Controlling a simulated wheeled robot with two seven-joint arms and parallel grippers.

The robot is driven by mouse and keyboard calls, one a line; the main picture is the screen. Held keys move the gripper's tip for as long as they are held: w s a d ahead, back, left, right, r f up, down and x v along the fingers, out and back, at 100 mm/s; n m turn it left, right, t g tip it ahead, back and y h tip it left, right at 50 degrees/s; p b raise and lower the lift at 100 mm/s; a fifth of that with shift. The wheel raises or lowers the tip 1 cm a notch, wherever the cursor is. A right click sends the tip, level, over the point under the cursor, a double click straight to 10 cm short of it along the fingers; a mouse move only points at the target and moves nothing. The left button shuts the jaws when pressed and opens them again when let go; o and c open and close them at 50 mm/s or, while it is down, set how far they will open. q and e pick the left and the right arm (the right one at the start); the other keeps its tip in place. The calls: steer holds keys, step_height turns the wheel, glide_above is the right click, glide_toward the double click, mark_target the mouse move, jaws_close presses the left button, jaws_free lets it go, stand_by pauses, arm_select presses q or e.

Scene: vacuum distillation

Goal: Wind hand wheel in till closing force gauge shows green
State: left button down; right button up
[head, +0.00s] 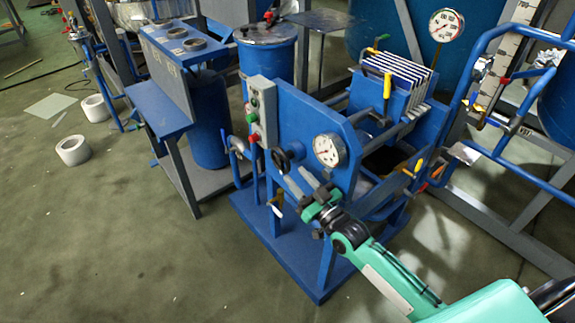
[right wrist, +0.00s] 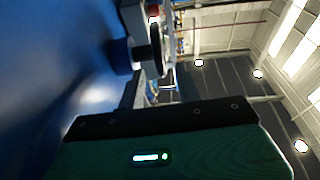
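The black hand wheel (head: 281,160) is on the front of the blue press frame (head: 293,122), left of a round white-faced gauge (head: 329,150). The gauge's needle and any green band are too small to read. My right gripper (head: 294,174) is just below and right of the wheel, its two grey fingers apart with nothing visible between them. I cannot tell from the head view whether a finger touches the wheel. In the right wrist view, a dark round part that looks like the wheel (right wrist: 147,45) stands out from the blue panel; the fingertips do not show there. My left gripper is not in view.
A control box (head: 262,110) with green and red buttons is above the wheel. A blue bench (head: 160,105) stands left. Blue pipe rails (head: 515,160) stand right. The front-left floor is clear.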

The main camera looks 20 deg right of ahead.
mark_target(279, 158)
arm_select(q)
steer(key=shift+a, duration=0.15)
arm_select(e)
steer(key=shift+v, duration=2.5)
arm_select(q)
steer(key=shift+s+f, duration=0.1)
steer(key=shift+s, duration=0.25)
